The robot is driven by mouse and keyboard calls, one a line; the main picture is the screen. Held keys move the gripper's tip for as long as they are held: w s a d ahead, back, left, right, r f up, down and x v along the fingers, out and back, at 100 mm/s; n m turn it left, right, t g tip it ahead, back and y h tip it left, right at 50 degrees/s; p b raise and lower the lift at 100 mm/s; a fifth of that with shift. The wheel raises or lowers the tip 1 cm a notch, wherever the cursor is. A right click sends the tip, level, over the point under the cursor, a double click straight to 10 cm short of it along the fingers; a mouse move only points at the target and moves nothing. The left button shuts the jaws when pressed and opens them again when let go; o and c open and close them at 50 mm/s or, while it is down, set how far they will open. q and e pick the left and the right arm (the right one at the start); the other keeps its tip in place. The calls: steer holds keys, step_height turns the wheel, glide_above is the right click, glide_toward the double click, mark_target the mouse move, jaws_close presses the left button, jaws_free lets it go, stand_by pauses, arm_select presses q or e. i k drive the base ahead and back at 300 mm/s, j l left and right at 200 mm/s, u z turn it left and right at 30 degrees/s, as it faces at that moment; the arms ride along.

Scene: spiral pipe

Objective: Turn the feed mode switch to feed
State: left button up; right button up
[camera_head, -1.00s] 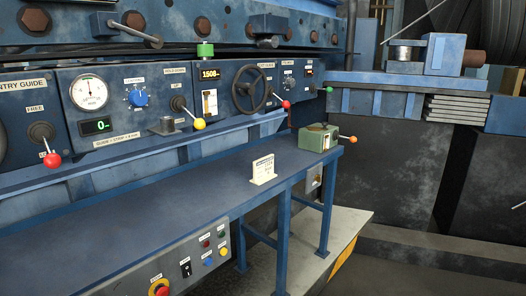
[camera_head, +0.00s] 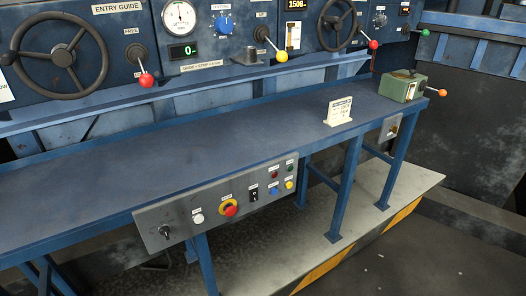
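Neither of my grippers is in the head view. A grey control box (camera_head: 222,205) hangs under the front edge of the blue bench. At its left end is a dark selector or key-like switch (camera_head: 165,233). To the right are a white button (camera_head: 198,219), a red emergency-stop knob on yellow (camera_head: 229,208), a black rocker switch (camera_head: 253,193) and several small coloured buttons or lamps. The small labels are unreadable, so I cannot tell which control is the feed mode switch. A small box with a switch (camera_head: 389,127) hangs at the bench's right end.
The blue bench (camera_head: 180,160) is mostly bare, with a white card (camera_head: 339,111) and a green device with an orange knob (camera_head: 402,86) at right. Behind stand handwheels (camera_head: 62,55), a red-knobbed lever (camera_head: 146,80) and gauges. A pale platform with yellow-black edging (camera_head: 400,215) lies below.

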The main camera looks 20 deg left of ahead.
mark_target(165, 231)
steer(key=u, duration=1.3)
